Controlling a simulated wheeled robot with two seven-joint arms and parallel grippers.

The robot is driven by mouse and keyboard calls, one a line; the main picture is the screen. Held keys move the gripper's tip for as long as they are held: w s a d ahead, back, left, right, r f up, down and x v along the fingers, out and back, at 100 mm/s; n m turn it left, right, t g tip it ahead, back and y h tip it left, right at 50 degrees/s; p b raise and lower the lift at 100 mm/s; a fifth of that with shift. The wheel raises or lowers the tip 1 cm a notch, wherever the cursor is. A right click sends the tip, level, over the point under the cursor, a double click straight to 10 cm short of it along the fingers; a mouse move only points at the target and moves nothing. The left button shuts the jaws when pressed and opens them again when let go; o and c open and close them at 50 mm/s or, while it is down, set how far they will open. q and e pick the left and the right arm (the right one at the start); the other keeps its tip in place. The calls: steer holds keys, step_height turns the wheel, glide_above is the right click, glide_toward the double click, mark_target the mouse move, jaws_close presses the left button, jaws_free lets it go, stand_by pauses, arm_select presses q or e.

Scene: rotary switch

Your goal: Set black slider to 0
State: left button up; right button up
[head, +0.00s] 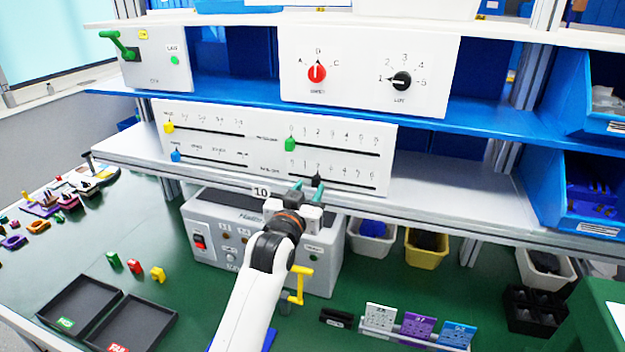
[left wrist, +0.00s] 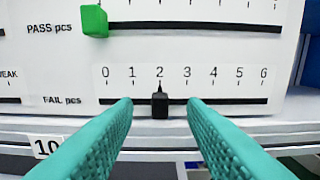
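The black slider (left wrist: 160,104) sits on the FAIL pcs track, its pointer at 2 on a scale from 0 to 6. In the head view the black slider (head: 317,180) shows on the lower right track of the white slider panel (head: 215,148). My left gripper (left wrist: 160,108) is open, with its teal fingers apart on either side of the slider and a gap on both sides. In the head view my left gripper (head: 307,190) is just in front of the panel's lower edge. My right gripper is not in view.
A green slider (left wrist: 95,21) sits at the left end of the PASS pcs track above. Yellow (head: 168,127) and blue (head: 176,155) sliders are on the panel's left. A grey shelf edge (head: 420,222) runs below the panel. A grey box (head: 215,243) stands underneath.

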mark_target(315, 179)
arm_select(q)
steer(key=shift+x, duration=1.75)
jaws_close()
